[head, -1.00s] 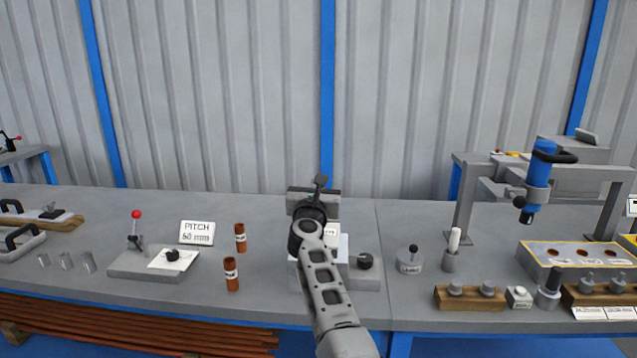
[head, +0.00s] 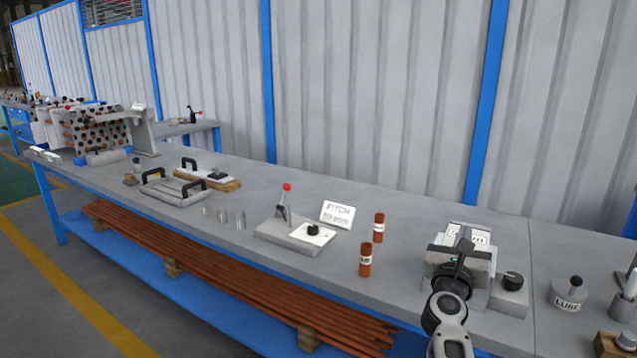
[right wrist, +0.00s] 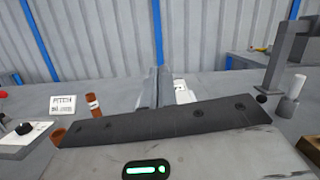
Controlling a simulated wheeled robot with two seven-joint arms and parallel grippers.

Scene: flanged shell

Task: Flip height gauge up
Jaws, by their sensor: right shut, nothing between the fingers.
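A small grey bench fixture with a white label (head: 480,238) stands on the bench, mostly behind my right gripper (head: 464,243). I cannot make out for certain which part is the height gauge or whether it is up or down. In the head view my right gripper is shut and empty, in front of the fixture's label. In the right wrist view its shut fingers (right wrist: 156,85) point away over the bench, with the white label (right wrist: 183,94) just right of them. Contact cannot be told. My left gripper is not in view.
A grey block with a black knob (head: 513,281) sits right of the fixture. Two brown cylinders (head: 379,228) (head: 365,260), a pitch sign (head: 338,214) and a red-knobbed lever (head: 286,188) are to the left. A labelled weight (head: 568,294) stands right. Bare bench lies between.

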